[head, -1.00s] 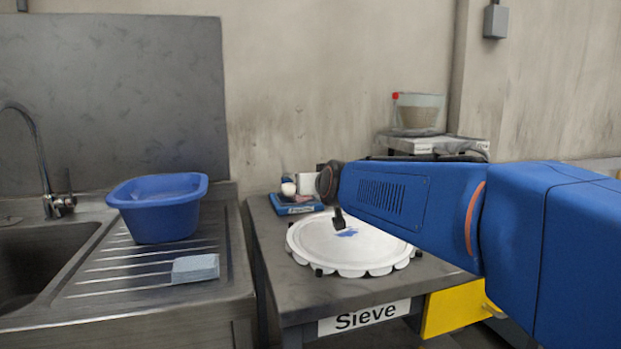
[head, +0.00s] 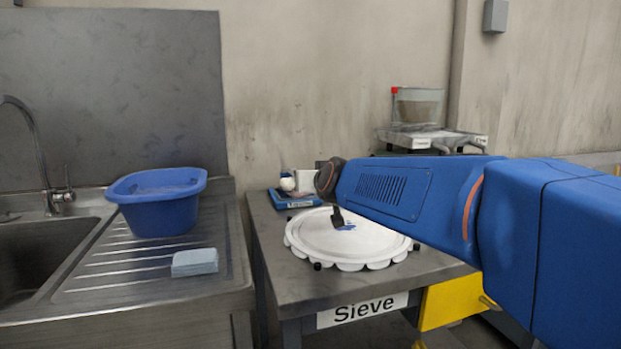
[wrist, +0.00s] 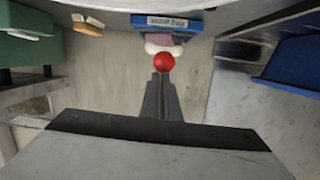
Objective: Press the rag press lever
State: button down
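A red ball-shaped knob (wrist: 163,62) shows in the wrist view, right at the tips of my gripper; it looks like the lever's knob, but the lever's shaft and the press are not clear. My gripper (wrist: 162,82) has its dark fingers close together, pointing at the knob. I cannot tell whether they touch it. In the head view my gripper (head: 338,218) is a small dark tip over the white scalloped disc (head: 345,252) on the grey table. No red knob shows beside it there.
A blue tray (wrist: 172,20) with white and pink items lies beyond the knob. A blue basin (head: 158,215) and a pale blue block (head: 195,262) stand on the sink drainer (head: 120,270). A clear container (head: 418,106) on a stand is at the back. The wall closes off behind.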

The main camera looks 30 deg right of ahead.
notch_tip(320, 180, down, 4)
jog(key=shift+a+r, duration=0.15)
jog(key=shift+r, duration=0.05)
jog(key=r+v, duration=0.3)
jog(key=v, duration=1.5)
jog(key=shift+w+d+r, duration=0.15)
jog(key=shift+w+d, duration=0.1)
